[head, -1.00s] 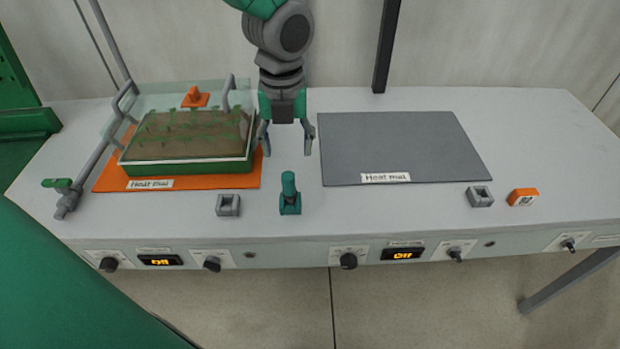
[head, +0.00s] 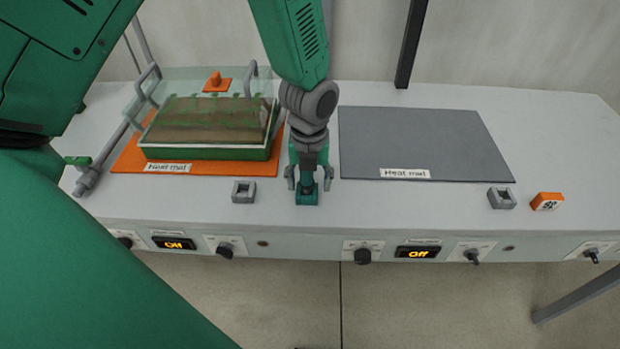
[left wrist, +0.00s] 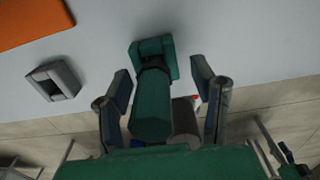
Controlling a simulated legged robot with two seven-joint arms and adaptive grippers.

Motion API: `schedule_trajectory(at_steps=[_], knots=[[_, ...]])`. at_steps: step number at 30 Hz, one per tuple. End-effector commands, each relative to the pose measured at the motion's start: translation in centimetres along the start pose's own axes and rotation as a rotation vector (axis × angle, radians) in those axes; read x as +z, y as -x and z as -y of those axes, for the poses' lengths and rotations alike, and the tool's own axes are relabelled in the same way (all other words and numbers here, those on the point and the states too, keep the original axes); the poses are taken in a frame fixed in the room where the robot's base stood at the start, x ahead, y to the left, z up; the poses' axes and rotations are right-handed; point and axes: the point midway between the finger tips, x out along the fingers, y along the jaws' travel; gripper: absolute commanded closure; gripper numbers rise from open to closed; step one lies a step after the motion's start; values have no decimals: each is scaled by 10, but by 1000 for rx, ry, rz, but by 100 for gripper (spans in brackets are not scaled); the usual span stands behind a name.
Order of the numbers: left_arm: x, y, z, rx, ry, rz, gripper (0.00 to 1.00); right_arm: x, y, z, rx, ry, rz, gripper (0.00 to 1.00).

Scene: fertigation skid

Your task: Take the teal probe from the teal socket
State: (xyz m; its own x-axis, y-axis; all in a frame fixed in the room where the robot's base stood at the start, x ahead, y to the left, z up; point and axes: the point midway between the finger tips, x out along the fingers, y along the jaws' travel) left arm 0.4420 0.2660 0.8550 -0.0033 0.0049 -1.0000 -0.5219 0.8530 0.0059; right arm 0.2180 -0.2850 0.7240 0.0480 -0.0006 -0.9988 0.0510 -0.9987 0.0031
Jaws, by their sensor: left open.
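The teal probe stands in the teal socket (head: 307,197) near the front edge of the bench. In the head view my left gripper hides most of the probe. In the left wrist view the probe (left wrist: 151,108) shows between my fingers, its lower end in the teal socket (left wrist: 153,50). My left gripper (head: 309,183) is open, with one finger on each side of the probe; a gap shows on both sides in the left wrist view. My right gripper is not in view.
A grey empty socket (head: 244,191) stands left of the teal one. An orange mat (head: 125,160) with a planted tray (head: 205,153) lies further left, a grey mat (head: 420,140) to the right. Another grey socket (head: 502,198) and an orange block (head: 547,201) stand at the right.

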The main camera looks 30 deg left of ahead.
Motion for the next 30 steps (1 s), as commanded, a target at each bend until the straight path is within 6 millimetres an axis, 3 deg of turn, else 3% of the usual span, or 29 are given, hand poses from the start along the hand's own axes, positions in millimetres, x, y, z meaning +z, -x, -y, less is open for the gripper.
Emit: schedule_trajectory(at_steps=[8, 12, 13, 23, 30], knots=[[0, -3, 0, -1, 1, 1, 48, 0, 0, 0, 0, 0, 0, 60], [0, -3, 0, 0, 1, 1, 98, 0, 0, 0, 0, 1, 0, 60], [0, -3, 0, 0, 1, 1, 100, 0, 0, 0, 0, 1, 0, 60], [0, 1, 0, -2, 1, 2, 100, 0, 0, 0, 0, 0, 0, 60], [1, 41, 1, -5, 1, 4, 100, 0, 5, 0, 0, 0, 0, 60]])
